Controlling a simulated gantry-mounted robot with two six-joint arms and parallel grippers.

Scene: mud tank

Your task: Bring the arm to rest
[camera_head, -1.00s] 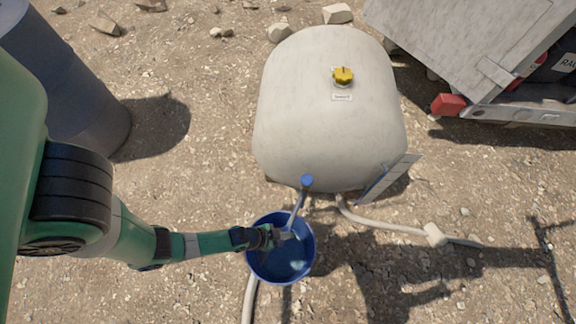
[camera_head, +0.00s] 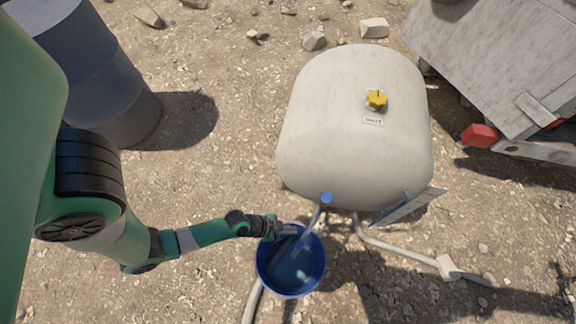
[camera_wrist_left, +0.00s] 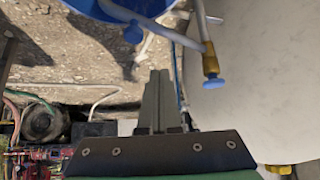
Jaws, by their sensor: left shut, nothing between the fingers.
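My left arm comes in from the left in the head view. Its gripper (camera_head: 288,230) is at the upper left rim of a blue bucket (camera_head: 269,278), by the pale pipe that reaches over the bucket from the tank. In the left wrist view the gripper's fingers (camera_wrist_left: 158,82) are together with nothing between them. The bucket's blue side (camera_wrist_left: 150,8) shows at the top there, apart from the fingertips. My right gripper is in neither view.
A large pale tank (camera_head: 350,130) with a yellow cap (camera_head: 377,99) stands right of the gripper. A blue-handled tap (camera_head: 326,198) is at its front. A grey barrel (camera_head: 90,70) stands upper left, a trailer (camera_head: 480,60) upper right. Hoses lie on the gravel.

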